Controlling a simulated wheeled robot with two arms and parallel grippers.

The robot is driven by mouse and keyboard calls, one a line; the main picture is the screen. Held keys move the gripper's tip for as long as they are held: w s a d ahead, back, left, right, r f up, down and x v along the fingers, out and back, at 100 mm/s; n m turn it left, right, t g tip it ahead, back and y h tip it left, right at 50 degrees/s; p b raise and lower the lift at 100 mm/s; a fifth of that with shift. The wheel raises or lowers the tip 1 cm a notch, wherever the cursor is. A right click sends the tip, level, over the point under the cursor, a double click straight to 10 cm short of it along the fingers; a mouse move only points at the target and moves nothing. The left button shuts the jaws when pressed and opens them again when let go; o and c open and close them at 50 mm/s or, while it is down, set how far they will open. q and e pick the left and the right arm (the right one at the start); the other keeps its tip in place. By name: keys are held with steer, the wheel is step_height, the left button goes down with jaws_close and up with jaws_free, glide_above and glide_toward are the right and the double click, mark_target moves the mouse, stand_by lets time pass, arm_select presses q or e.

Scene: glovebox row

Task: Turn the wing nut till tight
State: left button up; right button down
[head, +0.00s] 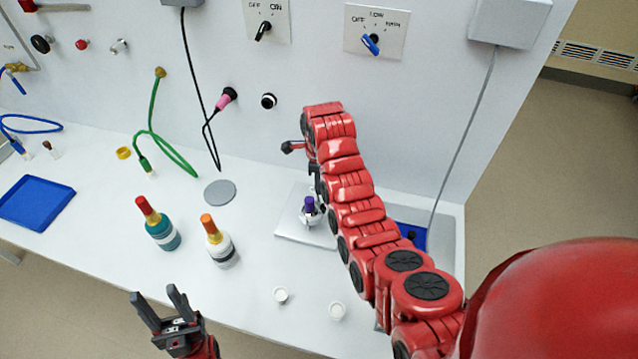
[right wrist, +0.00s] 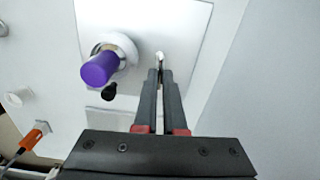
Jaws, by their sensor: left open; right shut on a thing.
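My right gripper (right wrist: 160,74) has its two fingers close together on a small pale metallic piece, seemingly the wing nut (right wrist: 161,56), at a white plate (right wrist: 190,25). Only a bit of that piece shows between the fingertips, so its angle and tightness cannot be told. Beside it, a purple-topped item (right wrist: 99,69) stands in a round white holder (right wrist: 124,45). In the head view the purple top (head: 309,202) shows next to my right arm, which hides the wing nut. My left gripper (head: 156,294) is open and empty at the table's front edge.
Two bottles, one red-tipped (head: 162,232) and one orange-tipped (head: 219,247), stand left of the plate. A blue tray (head: 36,201) is at far left. A green hose (head: 165,150) and black cable hang from the back panel.

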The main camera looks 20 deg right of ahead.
steer(key=shift+s+f+m, duration=0.1)
steer(key=shift+m, duration=0.4)
steer(key=c, duration=1)
jaws_free()
step_height(320, 180, up, 17)
steer(key=p, duration=1.1)
steer(key=shift+r+p, duration=0.2)
steer(key=shift+p, duration=0.2)
